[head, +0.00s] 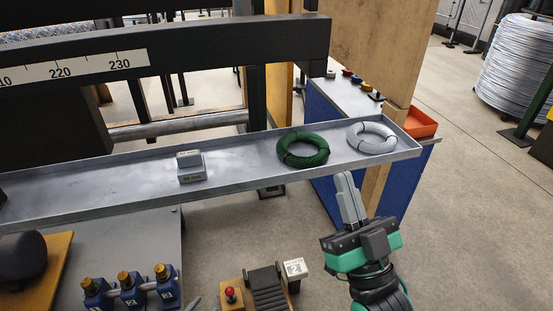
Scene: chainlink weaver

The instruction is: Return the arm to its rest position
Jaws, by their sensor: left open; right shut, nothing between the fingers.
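My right gripper (348,196) points up in front of the tray's right end, below the white wire coil. Its grey fingers are together with nothing between them. Its green and black body and wrist come in from the bottom edge. I cannot make out my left gripper in the head view. A small grey tip (195,303) shows at the bottom edge, too little to tell what it is.
A long metal tray (110,182) holds a green wire coil (302,150), a white wire coil (371,138) and a small grey block (190,167). Blue units (131,290) and a red-knobbed control box (231,296) stand below. Open floor lies right.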

